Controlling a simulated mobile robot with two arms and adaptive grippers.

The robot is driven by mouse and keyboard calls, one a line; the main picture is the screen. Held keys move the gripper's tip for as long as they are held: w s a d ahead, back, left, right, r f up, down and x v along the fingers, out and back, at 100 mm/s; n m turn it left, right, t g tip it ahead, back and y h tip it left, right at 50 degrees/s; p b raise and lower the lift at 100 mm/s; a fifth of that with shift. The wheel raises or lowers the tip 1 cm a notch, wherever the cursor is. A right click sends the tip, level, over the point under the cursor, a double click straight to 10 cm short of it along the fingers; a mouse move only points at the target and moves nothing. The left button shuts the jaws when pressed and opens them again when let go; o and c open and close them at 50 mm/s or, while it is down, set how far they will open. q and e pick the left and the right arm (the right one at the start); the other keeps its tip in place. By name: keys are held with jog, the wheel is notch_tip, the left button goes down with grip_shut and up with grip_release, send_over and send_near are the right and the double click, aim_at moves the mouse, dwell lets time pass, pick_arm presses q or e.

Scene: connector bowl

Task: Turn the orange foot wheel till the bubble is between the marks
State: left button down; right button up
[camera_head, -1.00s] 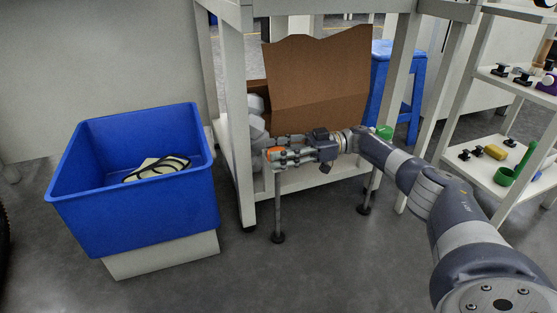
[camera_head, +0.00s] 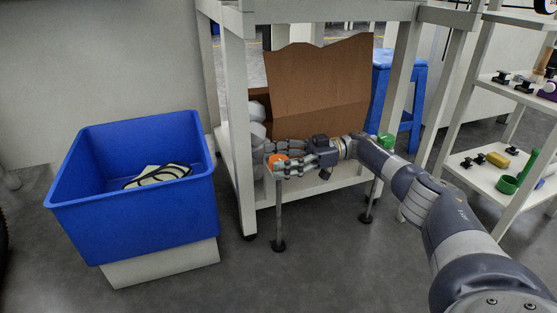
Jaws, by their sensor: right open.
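The orange foot wheel (camera_head: 277,161) sits at the top of a thin grey leg with a round dark foot, at the front of the table's lower shelf. My right gripper (camera_head: 277,160) reaches in from the right. Its jaws are open, with one finger behind and above the wheel and the other in front and below it. I cannot tell whether either finger touches the wheel. My left gripper is not in view. No bubble or marks can be made out.
A green wheel (camera_head: 386,141) tops another thin leg to the right. A brown cardboard box (camera_head: 318,90) stands on the lower shelf (camera_head: 330,184) behind my gripper. A blue bin (camera_head: 135,225) is at left, a blue stool (camera_head: 418,95) behind, and a white rack (camera_head: 485,175) at right.

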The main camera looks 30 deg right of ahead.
aim_at(279, 159)
notch_tip(279, 159, up, 10)
dwell(0.6)
